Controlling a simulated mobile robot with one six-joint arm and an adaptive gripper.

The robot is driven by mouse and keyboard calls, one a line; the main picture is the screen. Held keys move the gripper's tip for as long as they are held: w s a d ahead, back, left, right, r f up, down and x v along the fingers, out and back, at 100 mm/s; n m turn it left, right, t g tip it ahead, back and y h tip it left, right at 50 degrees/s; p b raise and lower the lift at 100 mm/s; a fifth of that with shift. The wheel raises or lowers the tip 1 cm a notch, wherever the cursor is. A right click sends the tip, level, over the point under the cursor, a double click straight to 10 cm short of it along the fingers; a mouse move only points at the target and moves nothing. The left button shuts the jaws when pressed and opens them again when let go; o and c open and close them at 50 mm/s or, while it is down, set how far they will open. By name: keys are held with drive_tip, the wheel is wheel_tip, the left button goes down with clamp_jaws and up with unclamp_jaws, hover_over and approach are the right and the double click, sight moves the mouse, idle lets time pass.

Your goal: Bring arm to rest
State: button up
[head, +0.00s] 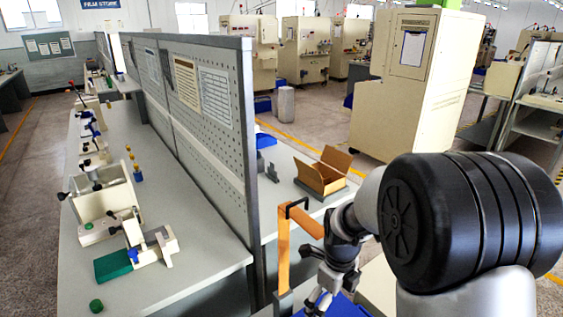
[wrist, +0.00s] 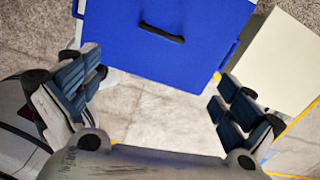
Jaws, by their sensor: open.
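My gripper (head: 322,298) hangs at the lower middle of the head view, its fingers pointing down. In the wrist view the gripper (wrist: 155,98) has its two padded fingers wide apart, with nothing between them. Below the fingers the wrist view shows a blue crate (wrist: 115,45) with a dark, narrow bar-like thing on its blue surface. Blue also shows beside the gripper in the head view (head: 352,308). My arm hides part of that area.
An orange upright (head: 283,250) with a black bracket stands just left of my gripper. An open cardboard box (head: 322,175) sits on the grey bench behind. A perforated partition (head: 215,110) divides the benches. A cream cabinet (head: 405,85) stands behind my arm.

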drive_tip(key=s+r+n+t, duration=0.2)
drive_tip(key=s+r+n, duration=0.8)
drive_tip(key=r+n, duration=0.35)
drive_tip(key=s+r+n+t, duration=0.2)
drive_tip(key=s+r+n, duration=0.3)
drive_tip(key=s+n, duration=0.7)
drive_tip(key=shift+s+n, duration=0.25)
drive_tip(key=shift+n, duration=0.8)
drive_tip(key=shift+c, duration=0.4)
